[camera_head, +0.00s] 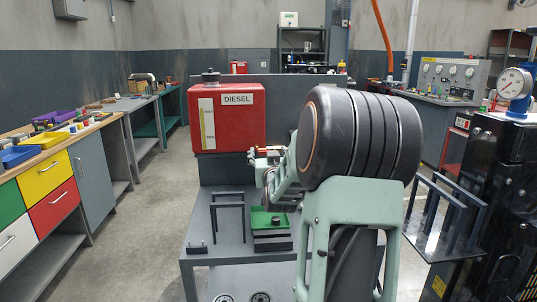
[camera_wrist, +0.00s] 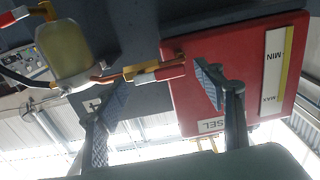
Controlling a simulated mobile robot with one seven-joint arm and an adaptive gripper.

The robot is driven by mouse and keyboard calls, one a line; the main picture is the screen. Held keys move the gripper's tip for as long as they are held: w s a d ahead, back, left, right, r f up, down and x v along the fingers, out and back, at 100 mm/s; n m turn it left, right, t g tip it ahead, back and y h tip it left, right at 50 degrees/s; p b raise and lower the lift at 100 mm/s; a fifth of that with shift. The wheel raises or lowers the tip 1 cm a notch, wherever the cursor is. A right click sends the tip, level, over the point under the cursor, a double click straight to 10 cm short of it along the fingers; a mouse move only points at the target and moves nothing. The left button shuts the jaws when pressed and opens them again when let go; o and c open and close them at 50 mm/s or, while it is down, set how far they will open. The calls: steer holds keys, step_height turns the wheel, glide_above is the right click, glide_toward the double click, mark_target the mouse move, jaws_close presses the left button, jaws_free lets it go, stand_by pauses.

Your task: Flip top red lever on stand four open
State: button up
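A red lever (camera_wrist: 158,74) on a brass valve lies across the gap between my gripper's fingers in the wrist view. A second red-handled lever (camera_wrist: 8,18) shows at the top left corner. My gripper (camera_wrist: 162,84) is open, with one finger on each side of the first lever; I cannot tell if either finger touches it. In the head view a red lever (camera_head: 266,150) shows beside the red diesel tank (camera_head: 228,135), and my arm hides most of the fittings and my fingers.
A filter with a yellowish bowl (camera_wrist: 65,50) sits near the levers. The stand's grey table (camera_head: 225,258) carries a green tray (camera_head: 268,219) and dark brackets (camera_head: 227,208). A workbench with coloured drawers (camera_head: 50,180) is at left. A black machine with a gauge (camera_head: 513,84) is at right.

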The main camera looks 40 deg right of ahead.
steer(key=v, duration=1.2)
stand_by(0.5)
